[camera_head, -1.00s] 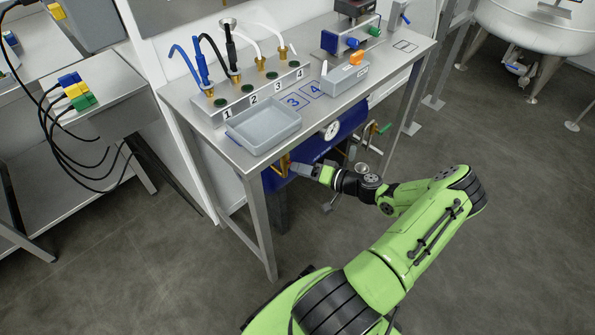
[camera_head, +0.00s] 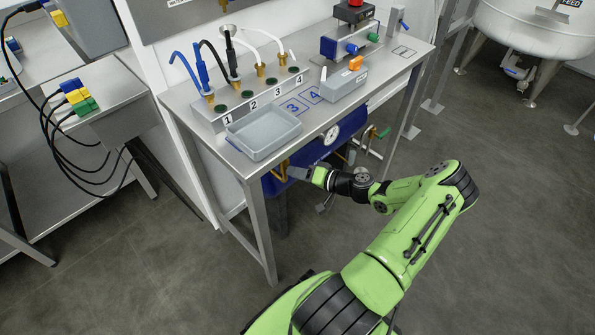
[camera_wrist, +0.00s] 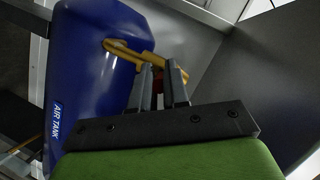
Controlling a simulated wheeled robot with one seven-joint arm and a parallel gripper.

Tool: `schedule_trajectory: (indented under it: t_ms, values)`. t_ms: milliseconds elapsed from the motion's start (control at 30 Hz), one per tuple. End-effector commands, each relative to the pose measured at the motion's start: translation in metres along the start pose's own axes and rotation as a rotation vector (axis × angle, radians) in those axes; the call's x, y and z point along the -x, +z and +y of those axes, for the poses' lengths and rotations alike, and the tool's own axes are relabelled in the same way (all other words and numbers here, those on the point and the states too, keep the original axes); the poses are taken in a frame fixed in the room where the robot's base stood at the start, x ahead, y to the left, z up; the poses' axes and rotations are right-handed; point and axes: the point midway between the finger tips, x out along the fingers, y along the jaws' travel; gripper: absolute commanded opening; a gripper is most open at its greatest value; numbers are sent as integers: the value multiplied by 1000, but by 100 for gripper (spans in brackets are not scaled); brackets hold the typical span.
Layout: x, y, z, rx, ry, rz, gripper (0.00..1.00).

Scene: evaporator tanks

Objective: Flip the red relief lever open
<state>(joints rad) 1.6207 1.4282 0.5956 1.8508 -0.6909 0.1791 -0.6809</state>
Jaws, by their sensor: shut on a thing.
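The blue air tank (camera_head: 322,148) sits under the steel bench; in the wrist view the tank (camera_wrist: 85,75) fills the left side. A yellow-brass pipe fitting (camera_head: 283,171) stands at the tank's left end. In the wrist view this pipe (camera_wrist: 122,50) runs just beyond my fingertips. A small red part, likely the relief lever (camera_wrist: 158,86), shows between my fingers, mostly hidden by them. My gripper (camera_wrist: 160,80) is shut on this red part; in the head view my gripper (camera_head: 297,173) reaches in under the bench's front edge beside the brass pipe.
The bench (camera_head: 200,95) holds a grey tray (camera_head: 263,146) above my gripper, and its front leg (camera_head: 262,230) stands to the left. A gauge (camera_head: 331,134) and a green-handled valve (camera_head: 383,133) are right of my gripper. The floor in front is clear.

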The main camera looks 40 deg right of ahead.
Motion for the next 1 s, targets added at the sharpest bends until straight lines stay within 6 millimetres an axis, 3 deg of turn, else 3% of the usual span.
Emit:
schedule_trajectory:
  t_ms: [133,400,767,800,933,1000]
  values:
    - [3,-6,-13,-31,112,-86,0]
    - [2,-10,-16,-100,303,-218,0]
    - [1,-9,-13,-116,332,-235,0]
    - [1,-9,-13,-116,332,-235,16]
    - [1,-9,-14,-115,331,-235,36]
    - [1,-9,-14,-115,330,-234,40]
